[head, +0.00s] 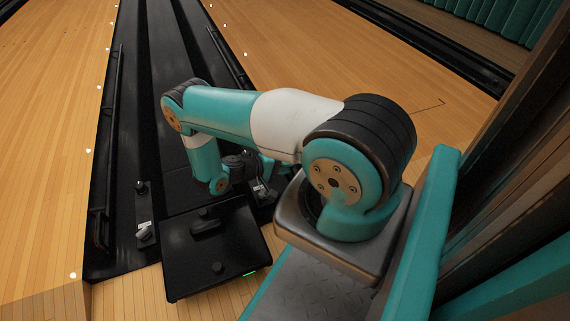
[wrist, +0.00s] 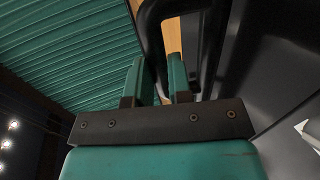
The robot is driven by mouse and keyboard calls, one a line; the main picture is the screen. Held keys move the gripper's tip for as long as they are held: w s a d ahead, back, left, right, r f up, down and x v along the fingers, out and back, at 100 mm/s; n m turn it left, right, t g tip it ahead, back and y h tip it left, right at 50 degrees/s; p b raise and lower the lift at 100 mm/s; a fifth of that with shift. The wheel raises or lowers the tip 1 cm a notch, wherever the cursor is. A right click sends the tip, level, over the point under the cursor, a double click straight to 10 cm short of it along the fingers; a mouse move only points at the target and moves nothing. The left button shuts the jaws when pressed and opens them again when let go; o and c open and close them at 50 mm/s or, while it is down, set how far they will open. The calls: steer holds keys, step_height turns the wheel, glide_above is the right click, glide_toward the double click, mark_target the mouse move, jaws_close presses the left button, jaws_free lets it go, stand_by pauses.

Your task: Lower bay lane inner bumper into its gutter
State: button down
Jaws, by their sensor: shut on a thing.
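The black bumper rail (head: 228,56) runs along the right side of the dark strip in the head view. My arm hides its near part. My gripper (head: 262,183) is low at this right side, mostly covered by my arm. In the wrist view, the teal fingers of my gripper (wrist: 160,82) are closed around a black bar (wrist: 151,40), which bends over at the top and runs down between them. The bar appears to be part of this bumper rail. The gutter under the bar is dark, and I cannot tell the bar's height above it.
A second black rail (head: 108,140) lies along the left side. A black box (head: 215,250) with a green light stands in front of my base. Wooden lanes (head: 50,110) are clear on both sides.

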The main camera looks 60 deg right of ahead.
steer(key=shift+f, duration=0.15)
steer(key=c, duration=1.1)
jaws_free()
steer(key=shift+o, duration=0.2)
steer(key=shift+a, duration=0.1)
steer(key=shift+p+v, duration=1.6)
steer(key=shift+v, duration=7.1)
